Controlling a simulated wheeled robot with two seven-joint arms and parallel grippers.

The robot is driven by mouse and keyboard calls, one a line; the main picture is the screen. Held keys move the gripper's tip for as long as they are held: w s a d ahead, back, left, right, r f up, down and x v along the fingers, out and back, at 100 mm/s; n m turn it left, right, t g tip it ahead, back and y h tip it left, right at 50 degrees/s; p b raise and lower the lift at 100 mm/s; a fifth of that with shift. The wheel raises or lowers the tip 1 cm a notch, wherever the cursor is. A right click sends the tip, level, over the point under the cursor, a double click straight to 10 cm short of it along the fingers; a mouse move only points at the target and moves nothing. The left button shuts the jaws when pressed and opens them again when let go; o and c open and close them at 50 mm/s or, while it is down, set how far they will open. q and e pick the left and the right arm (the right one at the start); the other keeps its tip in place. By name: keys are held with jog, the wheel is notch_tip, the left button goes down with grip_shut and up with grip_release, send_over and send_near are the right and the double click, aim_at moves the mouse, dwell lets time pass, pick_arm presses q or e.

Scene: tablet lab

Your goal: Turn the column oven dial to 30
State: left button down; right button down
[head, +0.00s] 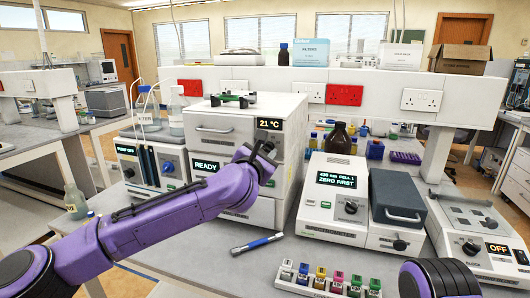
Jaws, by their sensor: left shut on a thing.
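The column oven (224,150) is the top white unit of the stack in the middle of the head view. Its small display (269,124) reads 21 °C. My left gripper (266,158) is at the right side of the oven's front, just below the display. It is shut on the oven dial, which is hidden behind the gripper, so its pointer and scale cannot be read. My right gripper is out of view.
Below, a unit's display reads READY (206,166). A pump (144,160) stands left, a photometer (335,196) right. A blue pen-like tool (257,243) and a rack of colored cuvettes (325,282) lie in front. The bench between is mostly clear.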

pick_arm(q)
jog(key=m, duration=0.3)
jog(key=shift+r+m, duration=0.1)
jog(key=shift+m, duration=0.3)
jog(key=shift+m+p, duration=0.6)
jog(key=shift+m, duration=1.3)
jog(key=shift+d, duration=0.1)
jog(key=c, duration=0.8)
grip_release()
